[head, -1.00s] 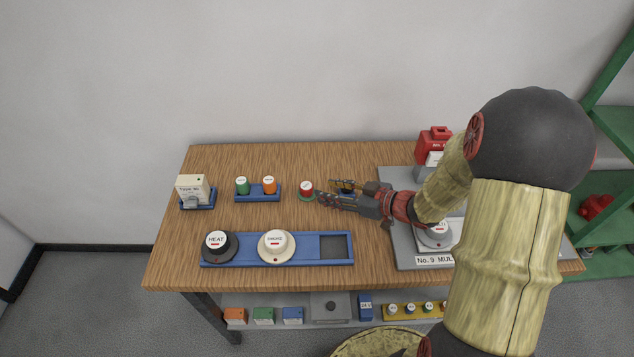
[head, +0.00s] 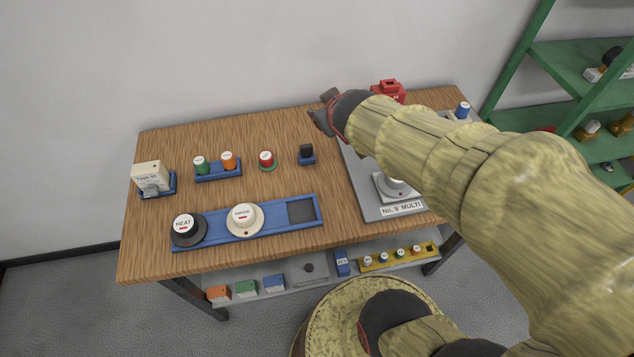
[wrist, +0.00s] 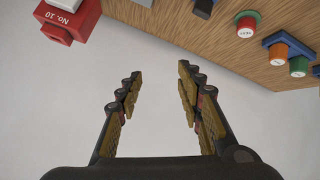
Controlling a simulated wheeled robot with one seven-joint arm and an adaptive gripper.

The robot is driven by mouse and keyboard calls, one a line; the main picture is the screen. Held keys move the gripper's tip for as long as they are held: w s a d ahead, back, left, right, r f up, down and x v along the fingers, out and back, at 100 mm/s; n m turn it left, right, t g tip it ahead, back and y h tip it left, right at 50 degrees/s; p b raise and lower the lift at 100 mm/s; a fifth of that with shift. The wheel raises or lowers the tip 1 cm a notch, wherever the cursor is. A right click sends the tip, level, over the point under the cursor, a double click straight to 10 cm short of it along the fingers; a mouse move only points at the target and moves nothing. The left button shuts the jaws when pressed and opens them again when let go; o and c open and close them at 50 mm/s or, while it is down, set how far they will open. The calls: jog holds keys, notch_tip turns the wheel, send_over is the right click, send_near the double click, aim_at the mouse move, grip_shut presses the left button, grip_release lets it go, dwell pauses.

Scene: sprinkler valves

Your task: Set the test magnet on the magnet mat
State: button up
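A small black block (head: 306,150), which looks like the test magnet, sits upright on a small blue mat (head: 307,160) at the back middle of the table. I take this blue piece to be the magnet mat; no label is readable. The block also shows, partly cut off, at the top edge of the wrist view (wrist: 204,7). My gripper is open and empty in the wrist view (wrist: 159,78), with the wall behind its fingers. In the head view it is raised behind my arm near the table's back edge, apart from the block.
A red-topped button on a green disc (head: 266,161) and a blue tray (head: 218,173) with green and orange pieces stand left of the block. A blue rail (head: 285,214) holds two detectors. The grey No. 9 MULTI panel (head: 378,208) and a red box (head: 388,92) lie right.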

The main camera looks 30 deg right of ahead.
jog(key=s+a+g+y, duration=0.1)
jog(key=s+a+g, duration=0.1)
jog(key=s+a, duration=0.4)
jog(key=s+a+r+m+g+y, duration=0.1)
jog(key=s+a+g+y, duration=0.1)
jog(key=s+a, duration=0.5)
jog(key=s, duration=0.5)
jog(key=shift+a+r, duration=0.15)
jog(key=shift+r, duration=0.1)
